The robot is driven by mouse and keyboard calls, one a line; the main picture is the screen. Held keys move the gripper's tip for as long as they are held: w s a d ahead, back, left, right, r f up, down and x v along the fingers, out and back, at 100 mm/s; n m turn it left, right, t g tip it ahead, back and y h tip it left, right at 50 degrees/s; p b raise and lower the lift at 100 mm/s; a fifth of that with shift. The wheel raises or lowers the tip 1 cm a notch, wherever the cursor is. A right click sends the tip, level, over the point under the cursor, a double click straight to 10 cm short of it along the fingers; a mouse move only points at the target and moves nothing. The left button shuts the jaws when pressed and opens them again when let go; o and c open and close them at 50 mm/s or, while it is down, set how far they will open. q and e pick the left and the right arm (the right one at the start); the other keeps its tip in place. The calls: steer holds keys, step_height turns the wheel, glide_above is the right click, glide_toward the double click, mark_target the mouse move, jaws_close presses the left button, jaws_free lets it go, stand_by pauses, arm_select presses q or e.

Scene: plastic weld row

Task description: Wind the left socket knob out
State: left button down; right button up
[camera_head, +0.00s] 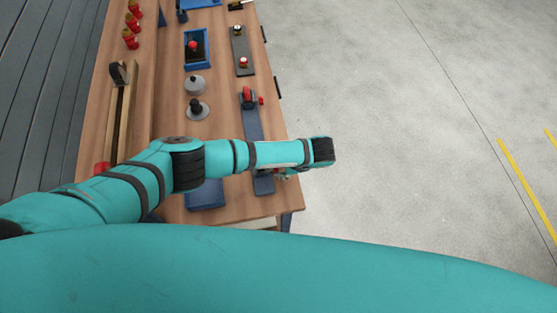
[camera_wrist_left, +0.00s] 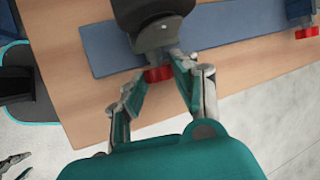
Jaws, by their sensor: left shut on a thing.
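A small red knob (camera_wrist_left: 158,75) sticks out of a dark socket block (camera_wrist_left: 155,32) on a long blue-grey bar (camera_wrist_left: 105,45) in the left wrist view. My left gripper (camera_wrist_left: 159,84) has its two fingers shut on this knob, one finger on each side. In the head view the bar (camera_head: 252,122) runs along the table's right edge, and my left arm crosses over its near end. The arm hides most of the gripper and knob there. A second red knob (camera_head: 261,100) sits beside a red-topped block at the bar's far end. Part of what may be my right gripper (camera_wrist_left: 14,163) shows at the lower left.
The wooden table (camera_head: 222,125) also carries a grey plate with two knobs (camera_head: 240,50), a blue tray (camera_head: 205,61), grey round pieces (camera_head: 195,86) and red parts (camera_head: 131,40). Open concrete floor (camera_head: 400,150) lies to the right of the table edge.

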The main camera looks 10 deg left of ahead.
arm_select(q)
steer(key=shift+s+t+y, duration=0.1)
steer(key=shift+t+y, duration=0.2)
steer(key=shift+t, duration=0.5)
steer(key=c, duration=1)
jaws_free()
steer(key=shift+c, duration=0.2)
steer(key=v, duration=1.2)
